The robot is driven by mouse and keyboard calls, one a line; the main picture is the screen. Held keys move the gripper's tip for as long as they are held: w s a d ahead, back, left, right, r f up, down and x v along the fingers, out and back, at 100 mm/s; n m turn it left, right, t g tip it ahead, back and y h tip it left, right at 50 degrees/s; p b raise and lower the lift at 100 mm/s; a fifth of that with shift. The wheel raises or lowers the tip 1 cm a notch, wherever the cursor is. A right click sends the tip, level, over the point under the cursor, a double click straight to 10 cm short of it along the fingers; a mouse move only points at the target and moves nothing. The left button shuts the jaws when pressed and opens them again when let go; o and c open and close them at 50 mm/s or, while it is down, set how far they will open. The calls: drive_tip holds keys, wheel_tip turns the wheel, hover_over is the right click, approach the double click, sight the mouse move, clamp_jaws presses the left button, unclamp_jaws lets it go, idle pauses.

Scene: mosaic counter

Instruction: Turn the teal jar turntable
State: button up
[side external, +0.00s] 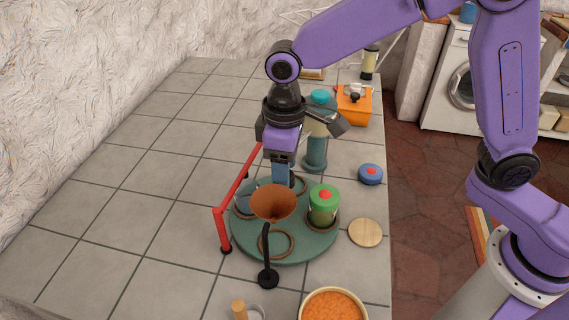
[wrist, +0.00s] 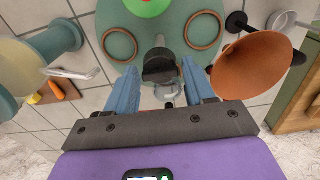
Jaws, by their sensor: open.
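The teal turntable (side external: 308,246) lies on the tiled counter, with several brown rings on its top. It also shows in the wrist view (wrist: 130,22). A green jar with a red top (side external: 323,205) stands on its right side, and its edge shows in the wrist view (wrist: 148,5). My gripper (side external: 283,180) points down over the turntable's far part, with its blue fingers open. In the wrist view a dark knob-like piece (wrist: 160,68) appears between the spread fingers; I cannot tell whether they touch it. A clear glass piece shows just beyond it.
A brown funnel (side external: 272,203) on a black stand (side external: 267,277) overhangs the turntable's front. A red bar frame (side external: 220,228) stands at its left. A teal-topped dispenser (side external: 317,155) stands behind. A blue lidded pot (side external: 370,174), wooden disc (side external: 365,233) and orange-filled bowl (side external: 333,305) lie right and front.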

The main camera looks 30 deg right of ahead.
clamp_jaws()
drive_tip(key=shift+m, duration=2.1)
drive_tip(key=shift+r+m, duration=0.1)
drive_tip(key=shift+m, duration=2.3)
drive_tip(key=shift+w+m, duration=0.1)
drive_tip(key=shift+m, duration=4.4)
